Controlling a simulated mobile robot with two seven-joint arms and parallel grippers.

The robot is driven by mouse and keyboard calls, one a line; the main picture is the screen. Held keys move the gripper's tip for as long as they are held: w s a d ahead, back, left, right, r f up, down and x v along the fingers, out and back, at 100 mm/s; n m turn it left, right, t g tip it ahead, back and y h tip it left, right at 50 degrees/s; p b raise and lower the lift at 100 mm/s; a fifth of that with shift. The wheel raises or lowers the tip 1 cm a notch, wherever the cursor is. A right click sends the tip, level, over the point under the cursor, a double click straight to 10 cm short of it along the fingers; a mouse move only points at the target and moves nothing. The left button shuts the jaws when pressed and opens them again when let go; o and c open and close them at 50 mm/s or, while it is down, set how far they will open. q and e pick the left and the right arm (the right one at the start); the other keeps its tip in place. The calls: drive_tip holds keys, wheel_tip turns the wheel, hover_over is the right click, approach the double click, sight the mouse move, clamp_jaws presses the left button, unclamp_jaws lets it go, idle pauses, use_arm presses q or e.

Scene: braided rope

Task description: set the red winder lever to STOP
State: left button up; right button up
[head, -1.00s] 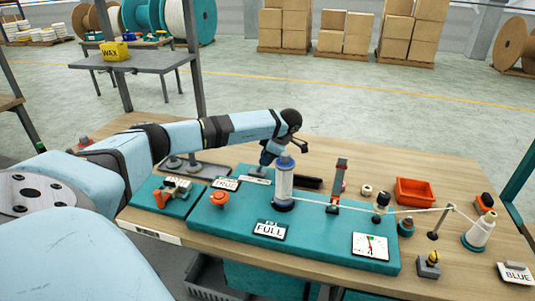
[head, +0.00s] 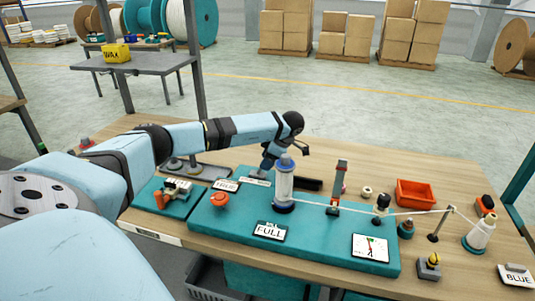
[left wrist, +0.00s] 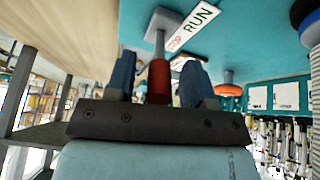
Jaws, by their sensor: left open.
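The red winder lever (left wrist: 158,80) shows in the left wrist view as a red grip on a grey stem. It sits between the two spread fingers of my left gripper (left wrist: 160,82), with gaps visible beside it. A white plate (left wrist: 190,28) with red STOP and green RUN lettering lies beside the stem's base. Which mark the lever points at I cannot tell. In the head view my left gripper (head: 265,168) is low over the back of the teal board (head: 225,228), left of the white spool (head: 284,183). The lever is not clear there. My right gripper is not in view.
The white spool stands close to my left gripper, its rope (head: 415,212) running right to a cone (head: 480,233). An orange knob (head: 219,200) is in front left. A FULL sign (head: 270,230) and a dial (head: 370,247) are along the front. A red bin (head: 415,192) is at right.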

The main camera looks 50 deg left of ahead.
use_arm(q)
drive_tip(key=v, duration=1.3)
drive_tip(key=shift+r, duration=0.4)
drive_tip(key=shift+w+d, duration=0.1)
drive_tip(key=shift+d, duration=0.05)
